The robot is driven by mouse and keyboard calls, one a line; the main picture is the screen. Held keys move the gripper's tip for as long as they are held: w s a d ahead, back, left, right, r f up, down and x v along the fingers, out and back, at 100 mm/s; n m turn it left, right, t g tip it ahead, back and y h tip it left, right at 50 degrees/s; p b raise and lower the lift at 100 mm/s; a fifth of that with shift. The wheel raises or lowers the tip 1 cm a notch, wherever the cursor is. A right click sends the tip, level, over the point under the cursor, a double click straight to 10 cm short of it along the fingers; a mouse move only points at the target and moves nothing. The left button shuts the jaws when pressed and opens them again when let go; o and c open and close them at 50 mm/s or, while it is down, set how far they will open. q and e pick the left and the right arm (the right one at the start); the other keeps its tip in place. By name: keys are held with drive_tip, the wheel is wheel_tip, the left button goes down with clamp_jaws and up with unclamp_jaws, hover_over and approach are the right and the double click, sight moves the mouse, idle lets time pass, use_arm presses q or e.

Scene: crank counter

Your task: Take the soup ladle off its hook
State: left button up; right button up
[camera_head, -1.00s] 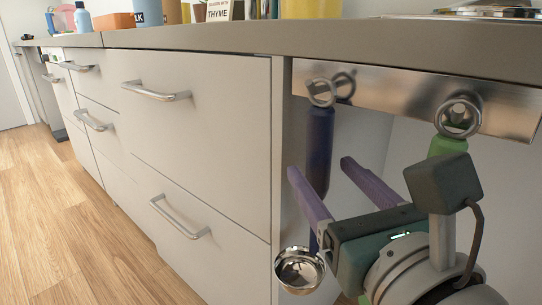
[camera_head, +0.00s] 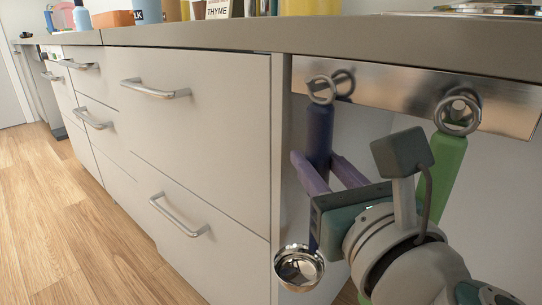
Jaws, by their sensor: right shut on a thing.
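The soup ladle has a dark blue handle (camera_head: 319,135) and a round metal bowl (camera_head: 299,268). It hangs upright, with the ring at its top at a hook (camera_head: 322,88) on the metal rail. My right gripper (camera_head: 319,172) has its two purple fingers around the handle, below the ring, and is shut on it. The gripper body hides part of the lower handle. My left gripper is not in view.
The metal rail (camera_head: 400,95) runs under the counter edge (camera_head: 400,42). A green-handled utensil (camera_head: 441,165) hangs close on the right, partly behind my arm. Drawers with bar handles (camera_head: 155,90) lie left. The wooden floor (camera_head: 50,220) is clear.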

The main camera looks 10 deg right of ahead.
clamp_jaws()
drive_tip(key=shift+r, duration=0.15)
drive_tip(key=shift+r+p, duration=0.1)
drive_tip(key=shift+p, duration=0.2)
drive_tip(key=shift+s, duration=0.1)
drive_tip(key=shift+s+a, duration=0.4)
drive_tip(key=shift+a, duration=0.2)
